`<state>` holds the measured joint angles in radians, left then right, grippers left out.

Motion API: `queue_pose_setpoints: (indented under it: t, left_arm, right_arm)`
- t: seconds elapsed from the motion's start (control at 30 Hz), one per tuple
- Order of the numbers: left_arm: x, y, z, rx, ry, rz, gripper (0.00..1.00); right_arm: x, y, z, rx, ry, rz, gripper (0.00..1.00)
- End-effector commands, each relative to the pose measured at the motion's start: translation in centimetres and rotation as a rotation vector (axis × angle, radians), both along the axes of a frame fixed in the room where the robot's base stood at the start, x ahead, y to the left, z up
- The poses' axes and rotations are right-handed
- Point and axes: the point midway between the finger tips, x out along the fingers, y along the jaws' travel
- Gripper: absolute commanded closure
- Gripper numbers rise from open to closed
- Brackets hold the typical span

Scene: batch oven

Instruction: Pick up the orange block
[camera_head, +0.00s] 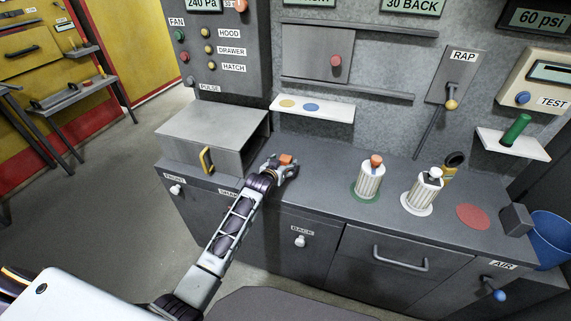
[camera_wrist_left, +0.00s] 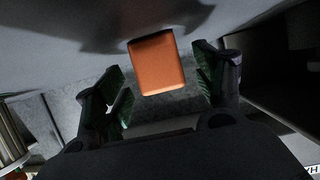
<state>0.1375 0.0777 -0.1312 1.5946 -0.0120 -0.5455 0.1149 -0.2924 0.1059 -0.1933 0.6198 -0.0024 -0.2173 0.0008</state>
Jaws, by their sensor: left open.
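The orange block (camera_head: 286,159) lies on the grey counter beside the metal box, in the head view. In the left wrist view the orange block (camera_wrist_left: 156,62) shows between the two open fingers, with a gap to each. My left gripper (camera_head: 284,170) is at the block, with its fingers to either side of it. It also shows in the left wrist view (camera_wrist_left: 160,88), open and holding nothing. My right gripper does not show.
A metal box with a yellow handle (camera_head: 207,160) stands left of my gripper. A shelf (camera_head: 312,107) juts out above the counter behind. The counter between block and containers is clear.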

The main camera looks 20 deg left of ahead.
Motion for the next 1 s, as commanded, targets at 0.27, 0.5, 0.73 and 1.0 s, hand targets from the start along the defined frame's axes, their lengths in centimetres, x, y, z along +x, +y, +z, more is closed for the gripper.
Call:
queue_pose_setpoints:
  t: [0.27, 0.5, 0.73, 1.0]
  left_arm:
    - [1.8, -0.1, -0.8, 0.0, 0.0, 0.0, 0.3]
    - [2.4, -0.2, -1.1, 0.0, 0.001, 0.0, 0.3]
    - [2.4, -0.2, -1.1, 0.0, 0.001, 0.0, 0.3]
    - [2.4, -0.2, -1.1, 0.0, 0.0, 0.0, 0.39]
  right_arm:
    - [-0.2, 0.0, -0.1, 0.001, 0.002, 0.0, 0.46]
    - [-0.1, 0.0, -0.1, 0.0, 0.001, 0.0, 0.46]
    - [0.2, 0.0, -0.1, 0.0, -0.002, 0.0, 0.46]
    - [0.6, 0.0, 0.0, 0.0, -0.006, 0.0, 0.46]
